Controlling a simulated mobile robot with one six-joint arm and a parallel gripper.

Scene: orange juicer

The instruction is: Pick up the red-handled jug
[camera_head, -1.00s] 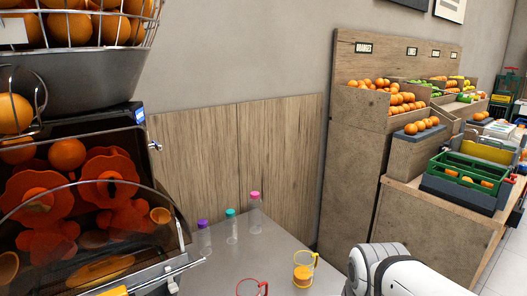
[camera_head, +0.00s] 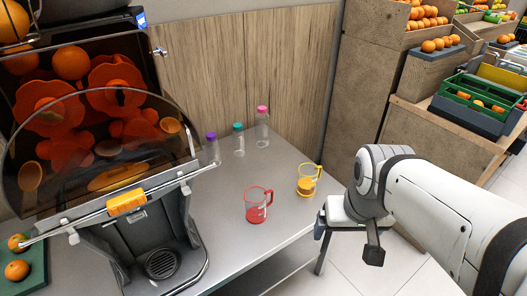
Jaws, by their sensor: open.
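The red-handled jug (camera_head: 257,205) is clear with a red rim, handle and base. It stands upright on the grey metal table (camera_head: 215,240), near its front edge. My gripper (camera_head: 345,250) hangs at the end of my white arm, to the right of the jug and beyond the table's right edge. It is apart from the jug and holds nothing that I can see. Its fingers are only partly visible.
A yellow-handled jug (camera_head: 308,180) stands between the red-handled jug and my arm. Three capped bottles (camera_head: 238,141) stand at the back near the wooden panel. The orange juicer (camera_head: 110,130) fills the left side. Fruit crates (camera_head: 480,95) stand at the back right.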

